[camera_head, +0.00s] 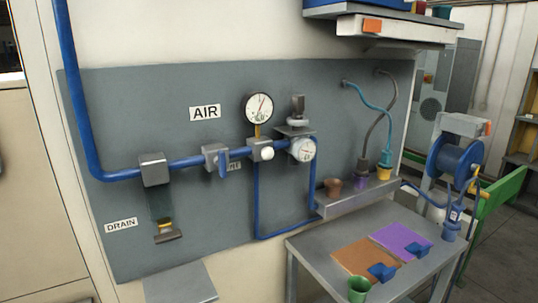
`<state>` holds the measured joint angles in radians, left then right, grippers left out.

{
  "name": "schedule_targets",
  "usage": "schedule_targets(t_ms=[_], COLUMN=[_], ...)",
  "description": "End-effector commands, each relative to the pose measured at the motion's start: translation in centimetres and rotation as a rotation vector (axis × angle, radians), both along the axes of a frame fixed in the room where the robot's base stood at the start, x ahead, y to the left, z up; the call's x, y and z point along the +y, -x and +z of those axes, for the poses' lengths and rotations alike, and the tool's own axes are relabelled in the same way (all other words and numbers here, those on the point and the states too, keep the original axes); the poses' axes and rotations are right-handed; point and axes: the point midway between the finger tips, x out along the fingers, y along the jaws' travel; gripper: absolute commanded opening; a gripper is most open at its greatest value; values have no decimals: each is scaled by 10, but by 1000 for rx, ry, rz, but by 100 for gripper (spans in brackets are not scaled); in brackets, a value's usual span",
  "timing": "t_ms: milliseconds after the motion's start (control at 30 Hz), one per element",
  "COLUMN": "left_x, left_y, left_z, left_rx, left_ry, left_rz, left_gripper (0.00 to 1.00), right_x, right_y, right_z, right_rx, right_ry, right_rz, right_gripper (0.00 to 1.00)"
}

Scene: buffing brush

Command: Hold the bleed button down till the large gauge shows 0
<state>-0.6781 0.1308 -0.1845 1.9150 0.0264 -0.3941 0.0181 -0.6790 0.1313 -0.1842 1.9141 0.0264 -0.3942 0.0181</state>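The large gauge (258,108) has a round white dial and stands on a short brass stem above the blue air pipe. Its needle points up and slightly right; the dial numbers are too small to read. Below it, a grey block carries a white round knob (267,153) that looks like the bleed button, with nothing touching it. A smaller gauge (303,150) sits to the right under a regulator (298,115). Neither of my grippers shows in the head view.
The grey panel (205,85) carries a blue-handled valve (217,158) and an AIR sign. A ledge (345,203) with several cups juts out right of the gauges. Below is a metal table (318,262) with an orange mat (350,260) and a purple mat (395,237).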

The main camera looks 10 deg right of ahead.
Motion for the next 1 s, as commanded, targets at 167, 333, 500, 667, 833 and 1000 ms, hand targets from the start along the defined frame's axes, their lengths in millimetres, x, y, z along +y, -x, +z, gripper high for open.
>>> schedule_targets(t_ms=[167, 333, 500, 667, 833, 1000], left_x=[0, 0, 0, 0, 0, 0], left_y=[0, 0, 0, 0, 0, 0], left_z=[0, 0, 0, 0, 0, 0], left_rx=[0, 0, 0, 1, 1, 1], left_ry=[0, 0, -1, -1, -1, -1], left_rz=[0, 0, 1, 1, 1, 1], left_gripper=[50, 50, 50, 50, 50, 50], right_x=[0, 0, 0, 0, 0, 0], right_y=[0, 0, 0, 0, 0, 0], right_z=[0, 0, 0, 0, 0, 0], right_rx=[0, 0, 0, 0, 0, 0], right_ry=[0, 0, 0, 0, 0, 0], right_rz=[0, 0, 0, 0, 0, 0], right_gripper=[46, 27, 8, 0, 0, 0])
